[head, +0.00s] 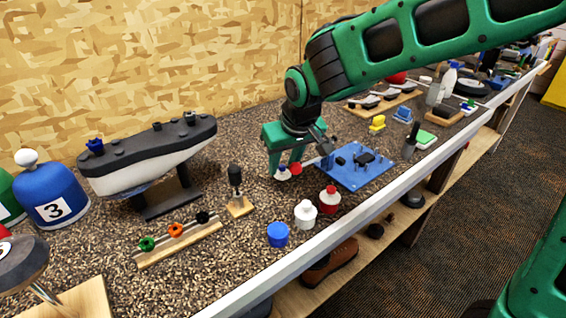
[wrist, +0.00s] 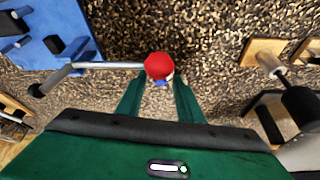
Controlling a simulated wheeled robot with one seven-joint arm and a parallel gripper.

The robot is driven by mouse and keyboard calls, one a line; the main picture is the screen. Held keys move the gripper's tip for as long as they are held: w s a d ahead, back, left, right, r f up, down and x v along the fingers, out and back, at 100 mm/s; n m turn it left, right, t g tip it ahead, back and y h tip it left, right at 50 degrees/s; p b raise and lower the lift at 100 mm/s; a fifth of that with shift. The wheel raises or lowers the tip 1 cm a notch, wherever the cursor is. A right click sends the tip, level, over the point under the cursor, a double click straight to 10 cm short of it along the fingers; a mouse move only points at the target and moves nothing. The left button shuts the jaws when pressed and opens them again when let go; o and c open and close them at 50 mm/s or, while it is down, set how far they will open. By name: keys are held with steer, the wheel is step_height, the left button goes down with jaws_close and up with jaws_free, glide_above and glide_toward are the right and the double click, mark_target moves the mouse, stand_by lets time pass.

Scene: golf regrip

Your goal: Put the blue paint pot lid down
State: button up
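My gripper (head: 284,172) points down over the speckled bench top, left of the blue board. Between its fingertips is a small blue and white piece, which I take for the blue paint pot lid (head: 282,177). In the wrist view only a sliver of blue (wrist: 160,84) shows between the fingers (wrist: 159,88); a red ball (wrist: 158,66) hides the rest. The blue pot (head: 278,236) stands near the front edge with no knob visible on top.
A white pot (head: 305,214) and a red pot (head: 329,201) stand beside the blue pot. The red ball ends a grey rod (wrist: 105,65) reaching from the blue board (head: 358,172), very close to my fingers. A small wooden stand (head: 240,207) is to the left. Bare bench lies between.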

steer(key=v, duration=1.2)
steer(key=shift+r, duration=0.1)
steer(key=s+d+f+m+g+h, duration=0.1)
steer(key=s+d+f+m, duration=0.15)
steer(key=d, duration=0.85)
steer(key=s+d+f+m+h, duration=0.1)
steer(key=s+d+f+m, duration=0.15)
steer(key=d, duration=0.85)
steer(key=s+d+f+m+g, duration=0.1)
steer(key=s+d+f+m, duration=0.2)
steer(key=s+d, duration=0.3)
steer(key=s+d+f+m+g, duration=0.2)
steer(key=s+d, duration=0.5)
steer(key=s, duration=0.6)
steer(key=shift+d+f+m, duration=0.25)
steer(key=shift+f+m, duration=0.25)
steer(key=shift+f, duration=0.2)
